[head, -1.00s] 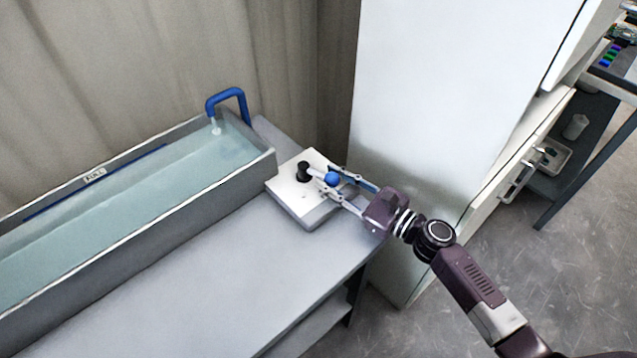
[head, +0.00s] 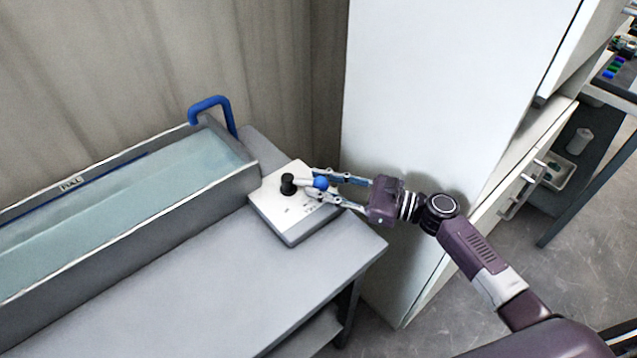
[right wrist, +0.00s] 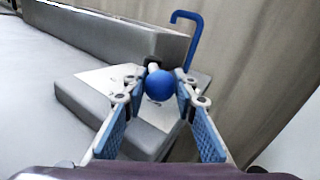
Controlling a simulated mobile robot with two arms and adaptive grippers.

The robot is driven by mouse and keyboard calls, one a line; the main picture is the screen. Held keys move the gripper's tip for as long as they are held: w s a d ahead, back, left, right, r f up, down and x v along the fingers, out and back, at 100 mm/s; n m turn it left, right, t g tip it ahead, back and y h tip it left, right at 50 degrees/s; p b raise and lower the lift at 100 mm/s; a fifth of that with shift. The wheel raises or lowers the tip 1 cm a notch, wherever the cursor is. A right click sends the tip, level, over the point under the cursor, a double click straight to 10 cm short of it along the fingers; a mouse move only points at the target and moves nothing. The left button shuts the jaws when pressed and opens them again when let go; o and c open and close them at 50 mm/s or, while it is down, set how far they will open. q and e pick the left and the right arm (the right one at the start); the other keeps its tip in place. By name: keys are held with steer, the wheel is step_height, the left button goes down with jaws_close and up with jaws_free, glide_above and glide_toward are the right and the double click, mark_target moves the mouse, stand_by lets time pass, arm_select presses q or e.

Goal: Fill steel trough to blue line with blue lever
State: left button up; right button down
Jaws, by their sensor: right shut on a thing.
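The steel trough (head: 130,222) stands on the bench at left and holds pale blue water (head: 120,210). A dark blue line (head: 100,174) runs along its inner back wall beside a "FULL" label (head: 71,184); the water surface lies close below it. The blue spout (head: 212,103) curves over the far end, with no stream visible. The lever's blue ball (head: 320,183) points right from its black pivot (head: 288,184) on a white control box (head: 285,220). My right gripper (head: 322,185) is shut on the ball, which also shows between its fingers in the right wrist view (right wrist: 161,85). My left gripper is out of view.
The grey bench top (head: 215,285) is clear in front of the trough. A tall white cabinet (head: 430,90) stands close behind my right gripper. A dark shelf unit (head: 585,170) stands at far right.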

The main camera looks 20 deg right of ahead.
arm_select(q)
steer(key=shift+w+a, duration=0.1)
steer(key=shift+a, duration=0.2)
arm_select(e)
steer(key=c, duration=1.6)
jaws_free()
steer(key=shift+d, duration=0.15)
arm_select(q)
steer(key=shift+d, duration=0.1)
arm_select(e)
steer(key=v, duration=1.2)
steer(key=shift+s+f, duration=0.1)
